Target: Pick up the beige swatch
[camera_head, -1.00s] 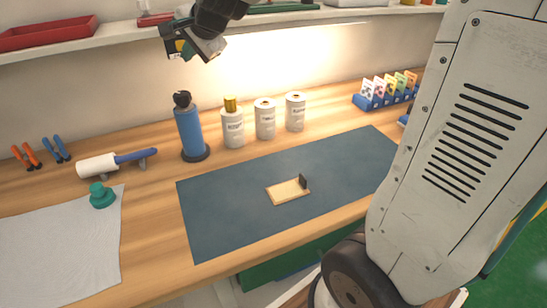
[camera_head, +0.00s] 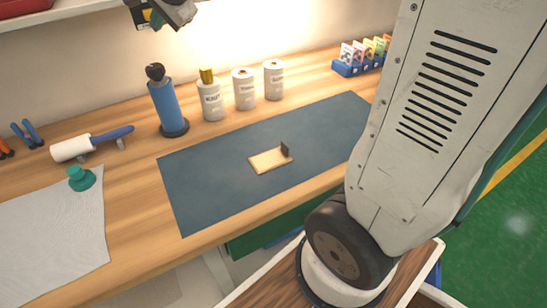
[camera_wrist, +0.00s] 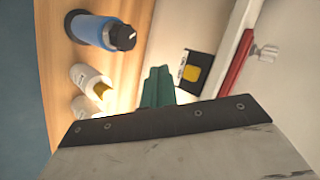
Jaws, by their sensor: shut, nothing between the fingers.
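The beige swatch (camera_head: 268,161) lies flat on the dark blue mat (camera_head: 205,197) in the head view, with a small dark upright piece at its right end. My gripper (camera_wrist: 158,84) shows in the wrist view as teal fingers, shut with nothing between them. In the head view part of its housing shows at the top edge, high and far to the left of the swatch, cut off by the frame. The swatch is not in the wrist view.
A blue bottle (camera_head: 166,106) and white containers (camera_head: 245,91) stand behind the mat. A card rack (camera_head: 360,62) is at the back right. A roller (camera_head: 88,144), a teal knob (camera_head: 81,178) and a pale cloth (camera_head: 60,235) lie left. The mat around the swatch is bare.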

